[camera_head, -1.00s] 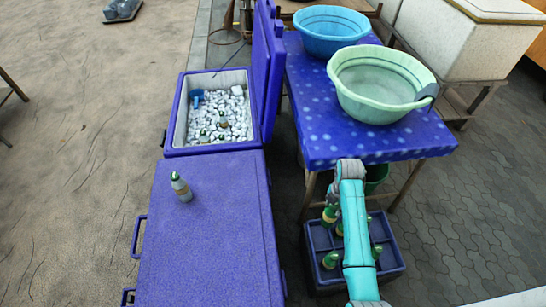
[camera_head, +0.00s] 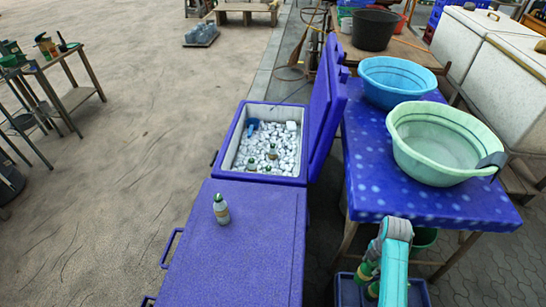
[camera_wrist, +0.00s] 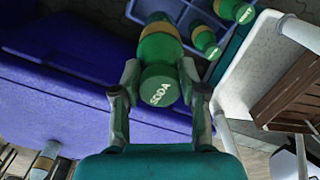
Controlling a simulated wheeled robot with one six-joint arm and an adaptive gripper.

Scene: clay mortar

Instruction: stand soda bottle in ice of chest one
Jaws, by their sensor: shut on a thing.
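My gripper (camera_wrist: 159,70) is shut on a green-capped soda bottle (camera_wrist: 158,92), its cap marked SODA and facing the wrist camera. In the head view my gripper and this bottle are hidden or out of frame. The open purple chest (camera_head: 229,145) stands near the middle of the head view, filled with white ice (camera_head: 286,150). A few bottles stand in the ice and a blue scoop (camera_head: 252,127) lies at its far left. The chest's lid (camera_head: 327,110) is raised on the right side.
Another bottle (camera_head: 221,210) stands on the closed purple chest (camera_head: 250,265) in front. A spotted blue table (camera_head: 430,205) with two basins is on the right. The crate (camera_wrist: 150,8) holding other bottles is beyond the held bottle. Open floor lies left.

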